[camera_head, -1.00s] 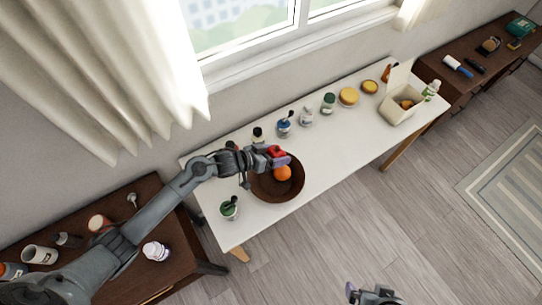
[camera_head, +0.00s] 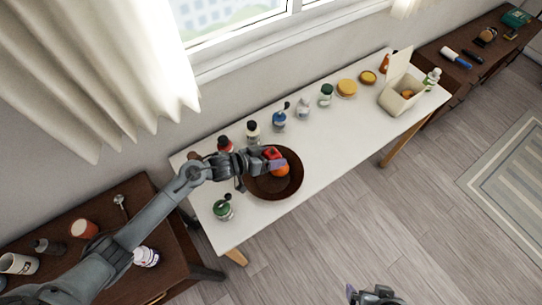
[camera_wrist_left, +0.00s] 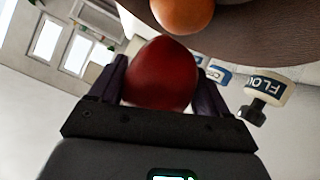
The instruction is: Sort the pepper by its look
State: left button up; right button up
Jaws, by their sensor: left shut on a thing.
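A red pepper (camera_head: 271,153) is held between the fingers of my left gripper (camera_head: 273,160), at the upper part of the brown bowl (camera_head: 262,187) in the head view. In the left wrist view the pepper (camera_wrist_left: 162,76) fills the gap between the dark fingers. An orange (camera_head: 282,171) lies in the bowl, close to the pepper; it also shows in the left wrist view (camera_wrist_left: 182,12). I cannot tell whether the pepper touches the bowl. My right gripper (camera_head: 360,293) is at the bottom edge, cut off and apart from the table; its opening is unclear.
The bowl stands on a white table (camera_head: 330,150). Several bottles and jars line its back edge, and a green-lidded jar (camera_head: 223,210) stands at front left. The table's middle right is clear.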

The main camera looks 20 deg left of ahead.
aim_at(272, 153)
pick_arm(q)
jog(key=o, duration=1.1)
jog(key=shift+r, duration=0.45)
jog(key=r, duration=0.3)
jog(key=shift+d+r+p, duration=0.2)
jog(key=shift+r+p, duration=0.15)
jog(key=shift+r, duration=0.05)
jog(key=s+d+r, duration=0.3)
jog(key=d+r, duration=0.3)
jog(key=d, duration=0.5)
jog(key=shift+r, duration=0.2)
jog(key=shift+f, duration=0.1)
